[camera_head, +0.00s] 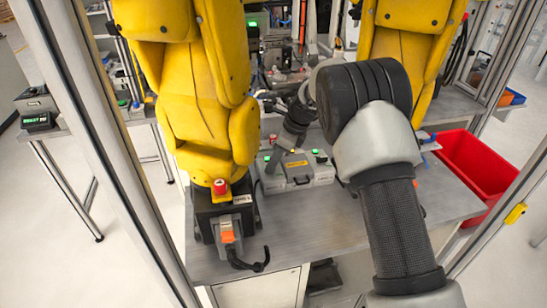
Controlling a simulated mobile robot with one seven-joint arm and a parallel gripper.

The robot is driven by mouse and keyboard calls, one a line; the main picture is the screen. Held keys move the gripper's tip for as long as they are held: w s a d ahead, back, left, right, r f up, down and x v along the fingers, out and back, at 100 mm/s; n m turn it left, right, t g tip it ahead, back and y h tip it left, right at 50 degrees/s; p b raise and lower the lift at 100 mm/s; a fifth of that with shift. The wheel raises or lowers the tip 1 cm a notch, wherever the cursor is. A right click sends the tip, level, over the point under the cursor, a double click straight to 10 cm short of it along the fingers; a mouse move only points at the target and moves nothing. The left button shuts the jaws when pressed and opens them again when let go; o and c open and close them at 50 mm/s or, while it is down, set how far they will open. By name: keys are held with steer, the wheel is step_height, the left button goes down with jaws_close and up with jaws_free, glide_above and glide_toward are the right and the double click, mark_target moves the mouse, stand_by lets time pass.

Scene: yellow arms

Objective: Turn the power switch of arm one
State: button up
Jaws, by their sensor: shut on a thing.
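My arm comes up from the bottom right and bends over to the left. My gripper (272,162) points down at the left part of a grey control box (312,178) on the table. It is shut on a small part there, seemingly a switch, though the part is too small and covered to make out. The box has small green lights (315,152) on top, a yellow label and a dark latch on its front. A yellow robot arm (205,110) stands left of the box. No mark telling which arm is arm one can be read.
A black base unit (205,213) with a red button (220,186) and an orange switch (228,237) sits under the left yellow arm. Another yellow arm (408,45) stands behind. A red bin (480,170) is at the right. A metal frame post (100,140) rises at the left.

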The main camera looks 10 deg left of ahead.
steer(key=n+g+p, duration=0.2)
steer(key=n+p, duration=0.1)
steer(key=n, duration=0.2)
steer(key=shift+w+n, duration=0.15)
steer(key=shift+n, duration=0.25)
steer(key=shift+h, duration=0.3)
steer(key=o, duration=1)
steer(key=shift+o, duration=0.2)
steer(key=v, duration=1.2)
steer(key=shift+w, duration=0.25)
steer(key=shift+s+f, duration=0.1)
